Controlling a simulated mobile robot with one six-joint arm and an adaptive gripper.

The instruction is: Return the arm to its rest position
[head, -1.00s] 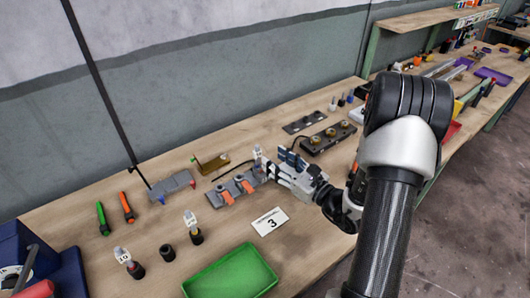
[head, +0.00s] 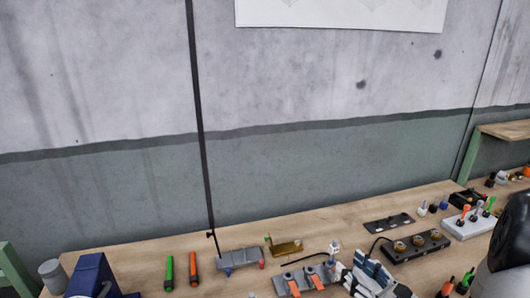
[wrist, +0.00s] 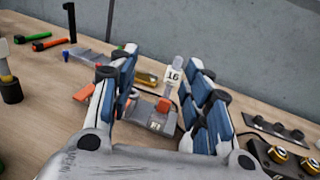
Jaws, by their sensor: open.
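My gripper (wrist: 160,100) is open in the wrist view, its two blue-and-white fingers spread apart with nothing held between them. Beyond the fingers lies a grey fixture with orange clamps (wrist: 150,120), and a white piece marked 16 (wrist: 174,76) stands at its far end. In the head view my gripper (head: 368,275) is at the bottom edge, just right of the same grey fixture (head: 308,279). The white piece (head: 334,248) stands close to the fingers; I cannot tell whether they touch. Part of my arm shows at the right edge.
A grey block (head: 240,260), a brass-coloured part (head: 285,247), and green (head: 169,272) and orange (head: 193,268) tools lie to the left. A dark box with brass knobs (head: 415,246) and a white holder (head: 468,224) stand right. The wall closes off the back.

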